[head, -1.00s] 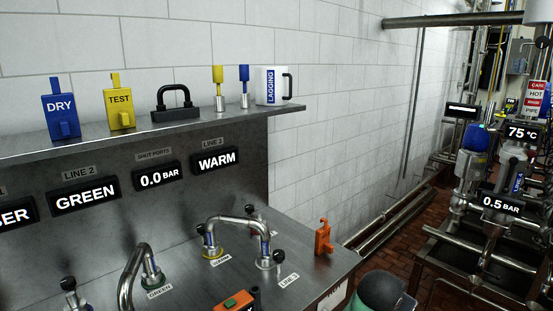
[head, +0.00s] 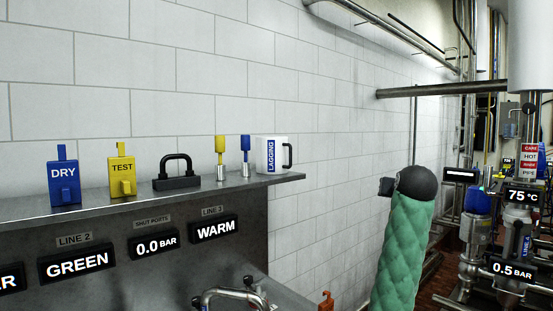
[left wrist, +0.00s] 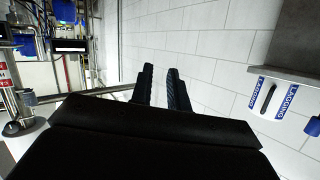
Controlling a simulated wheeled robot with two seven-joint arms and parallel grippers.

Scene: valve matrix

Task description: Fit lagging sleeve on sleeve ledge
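The lagging sleeve (head: 271,155) is a white block with a blue LAGGING label and a dark handle on its right. It stands upright at the right end of the steel shelf (head: 288,180). The left wrist view shows the sleeve upside down at the right (left wrist: 272,98), beside the shelf edge (left wrist: 290,50). My left gripper (left wrist: 160,72) has two black fingers apart with nothing between them. It points at the tiled wall, to one side of the sleeve, not touching it. I cannot single out a sleeve ledge. My right gripper is not in view.
A green padded arm part (head: 403,250) of mine rises right of the shelf. The blue stopper (head: 245,155), yellow stopper (head: 220,158) and black handle block (head: 177,172) stand left of the sleeve. Pipework with a 0.5 BAR display (head: 513,267) is at right.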

